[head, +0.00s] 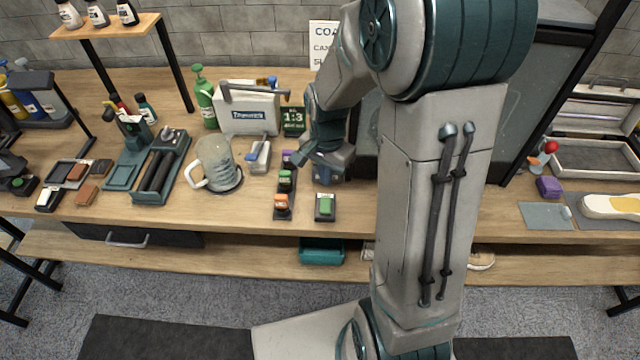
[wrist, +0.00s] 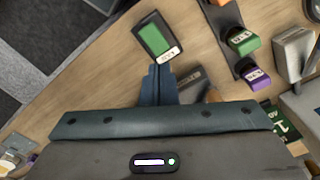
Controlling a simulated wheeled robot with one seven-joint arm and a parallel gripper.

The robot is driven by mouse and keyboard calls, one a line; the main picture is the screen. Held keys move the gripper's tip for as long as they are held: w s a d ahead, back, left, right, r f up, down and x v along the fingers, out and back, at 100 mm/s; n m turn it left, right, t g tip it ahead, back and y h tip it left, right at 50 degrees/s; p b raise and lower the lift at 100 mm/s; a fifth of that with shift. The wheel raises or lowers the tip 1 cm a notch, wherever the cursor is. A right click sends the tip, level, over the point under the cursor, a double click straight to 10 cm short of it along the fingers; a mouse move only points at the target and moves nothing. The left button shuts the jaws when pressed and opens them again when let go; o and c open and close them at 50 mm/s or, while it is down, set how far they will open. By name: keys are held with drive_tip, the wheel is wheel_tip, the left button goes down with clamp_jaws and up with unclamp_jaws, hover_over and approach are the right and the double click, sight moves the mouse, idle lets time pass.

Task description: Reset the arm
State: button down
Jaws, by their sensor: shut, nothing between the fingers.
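My gripper (wrist: 158,84) is shut, with its fingers together and nothing held between them. In the head view my gripper (head: 306,160) hangs low over the workbench (head: 240,100), near its front middle. A small green block (wrist: 152,38) on a dark base lies just beyond the fingertips in the wrist view; it also shows in the head view (head: 325,205). My arm rises in front of the bench and hides part of it.
A rack of labelled blocks (head: 284,180) stands just left of my gripper. A glass mug (head: 215,160) and a brush (head: 260,155) are farther left. A white case (head: 250,112) and a green bottle (head: 204,95) stand behind.

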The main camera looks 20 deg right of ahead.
drive_tip(key=s+r+n+t, duration=0.3)
drive_tip(key=s+r+n, duration=0.6)
drive_tip(key=s+r, duration=0.5)
drive_tip(key=shift+s+r+n, duration=0.15)
drive_tip(key=shift+s+n, duration=0.1)
drive_tip(key=shift+n, duration=0.15)
drive_tip(key=shift+a, duration=0.1)
drive_tip(key=m+g+b, duration=0.3)
drive_tip(key=m+b, duration=0.1)
drive_tip(key=b, duration=0.7)
hover_over(324, 200)
wheel_tip(324, 200, down, 7)
drive_tip(key=shift+s, duration=0.15)
wheel_tip(324, 200, down, 14)
drive_tip(key=shift+b, duration=0.35)
